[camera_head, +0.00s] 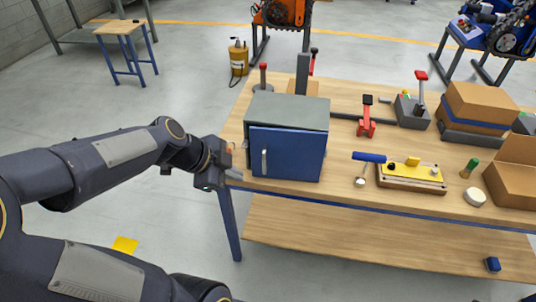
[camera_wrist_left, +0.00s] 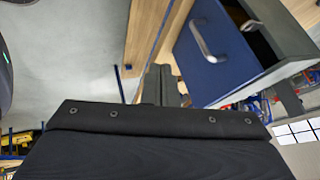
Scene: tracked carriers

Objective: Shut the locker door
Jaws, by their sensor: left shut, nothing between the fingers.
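The locker (camera_head: 288,110) is a grey box standing near the left end of the wooden workbench. Its blue door (camera_head: 297,155) faces me, with a pale bar handle (camera_head: 264,161) on its left side. In the left wrist view the blue door (camera_wrist_left: 215,75) stands slightly ajar, with a dark gap between it and the grey body (camera_wrist_left: 285,30). My left gripper (camera_head: 236,174) is shut and empty, at the bench's left front edge, left of the door and apart from the handle. Its fingers (camera_wrist_left: 166,88) also show in the left wrist view. My right gripper is out of view.
On the workbench (camera_head: 340,198), right of the locker, are a blue-handled tool (camera_head: 369,157), a yellow-topped fixture (camera_head: 411,173), a red clamp (camera_head: 366,125) and cardboard boxes (camera_head: 480,103). A post (camera_head: 302,72) rises behind the locker. The bench front before the door is clear.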

